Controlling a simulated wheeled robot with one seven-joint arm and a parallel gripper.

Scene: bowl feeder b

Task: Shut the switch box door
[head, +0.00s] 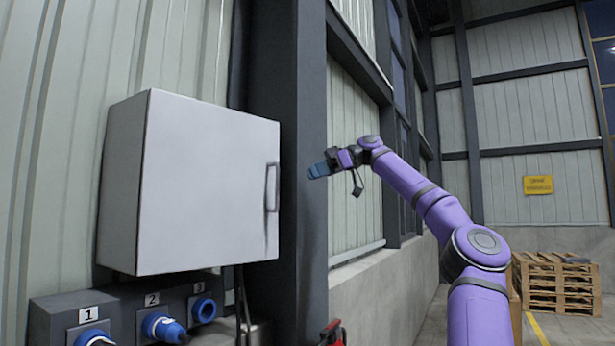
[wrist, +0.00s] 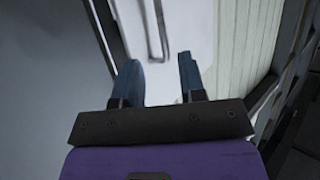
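The light grey switch box (head: 122,185) hangs on the corrugated wall at the left of the head view. Its door (head: 205,180) covers the front, with an upright handle (head: 272,187) near the right edge. I see no clear gap, but cannot tell whether the door is fully shut. My gripper (head: 316,172) is to the right of the handle in the picture, apart from it. In the wrist view my gripper (wrist: 159,62) has its two blue fingers spread with nothing between them. A pale panel with a bar handle (wrist: 157,32) shows beyond the fingertips.
A dark steel post (head: 300,200) stands right behind the box's right side. Below the box is a socket panel (head: 118,302) with blue plugs and number labels. A red object (head: 333,333) is at the bottom. Wooden pallets (head: 556,283) are stacked far right.

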